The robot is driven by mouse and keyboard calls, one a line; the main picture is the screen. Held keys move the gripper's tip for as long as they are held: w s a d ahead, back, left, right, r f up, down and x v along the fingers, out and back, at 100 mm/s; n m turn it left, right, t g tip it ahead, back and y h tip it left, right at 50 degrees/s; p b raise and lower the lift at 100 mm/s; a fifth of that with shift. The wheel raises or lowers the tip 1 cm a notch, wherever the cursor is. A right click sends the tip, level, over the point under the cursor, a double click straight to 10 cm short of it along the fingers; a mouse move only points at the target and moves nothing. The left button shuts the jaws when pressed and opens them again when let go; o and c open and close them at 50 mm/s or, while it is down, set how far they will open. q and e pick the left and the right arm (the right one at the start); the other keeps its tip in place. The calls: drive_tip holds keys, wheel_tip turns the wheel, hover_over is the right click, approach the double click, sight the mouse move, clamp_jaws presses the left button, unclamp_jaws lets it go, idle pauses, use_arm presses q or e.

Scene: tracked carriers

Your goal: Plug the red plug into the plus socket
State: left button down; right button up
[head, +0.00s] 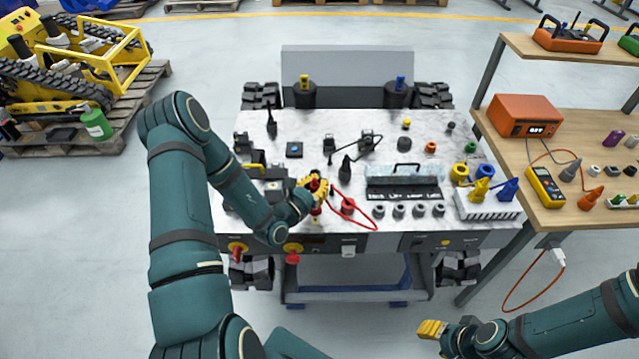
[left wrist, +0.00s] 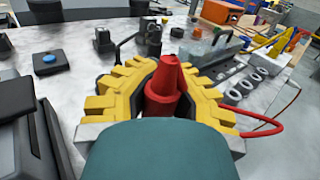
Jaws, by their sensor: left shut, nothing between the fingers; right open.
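The red plug (left wrist: 163,92) stands roughly upright at the yellow fingers of my left gripper (head: 318,190), which is shut. In the left wrist view the fingers (left wrist: 160,85) show on both sides of it, but no grip on it can be made out. In the head view only parts of the plug (head: 316,210) show past the fingers. Its red cable (head: 372,222) loops off to the right. A red-ringed round fitting (head: 347,206) sits right of the gripper; I cannot read a plus mark on it. My right gripper (head: 432,328) is open and empty, low in front of the carrier.
The carrier's pale top (head: 300,125) holds several small connectors, a dark labelled block (head: 404,189) and a row of grey sockets (head: 410,211). A white rack (head: 488,208) with yellow and blue plugs stands at right. A wooden bench (head: 560,160) adjoins the carrier's right side.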

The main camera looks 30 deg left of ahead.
drive_tip(key=shift+r+p, duration=0.3)
drive_tip(key=shift+r, duration=0.15)
wheel_tip(320, 180, up, 3)
drive_tip(key=p, duration=0.3)
drive_tip(key=shift+r, duration=0.2)
idle(0.4)
drive_tip(key=shift+w, duration=0.15)
